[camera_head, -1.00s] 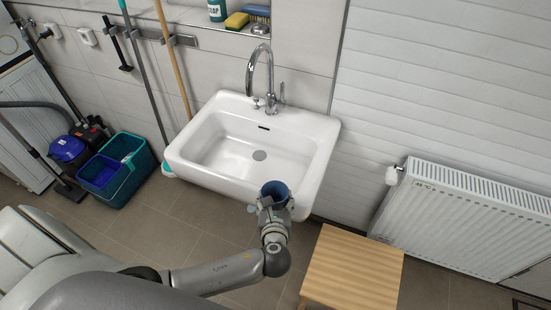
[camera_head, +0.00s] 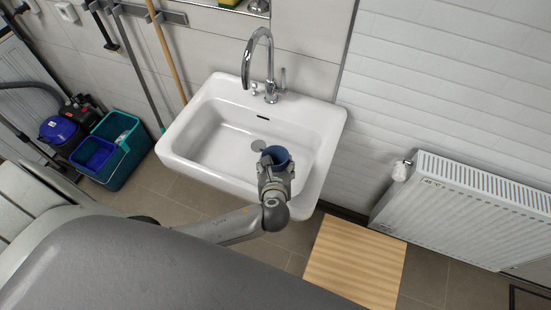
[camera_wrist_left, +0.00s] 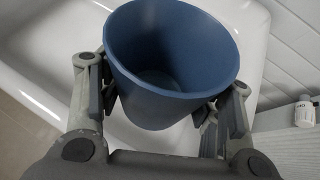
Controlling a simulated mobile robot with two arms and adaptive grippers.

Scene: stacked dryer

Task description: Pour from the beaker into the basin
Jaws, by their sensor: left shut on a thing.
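The blue beaker (camera_head: 276,156) is held by my left gripper (camera_head: 275,170), whose fingers are shut on its sides. In the left wrist view the beaker (camera_wrist_left: 172,65) sits upright or nearly so between the fingers, its mouth open and its visible inside showing no clear contents. The white basin (camera_head: 190,125) is wall-mounted under a chrome tap. The beaker is over the front right part of the basin, and the bowl and drain show beyond it. My right gripper is not in view.
The chrome tap (camera_head: 262,65) arches over the back of the basin. A wooden stool (camera_head: 355,262) stands at the front right, and a white radiator (camera_head: 460,210) is on the right wall. Blue and teal buckets (camera_head: 112,148) stand on the floor at left.

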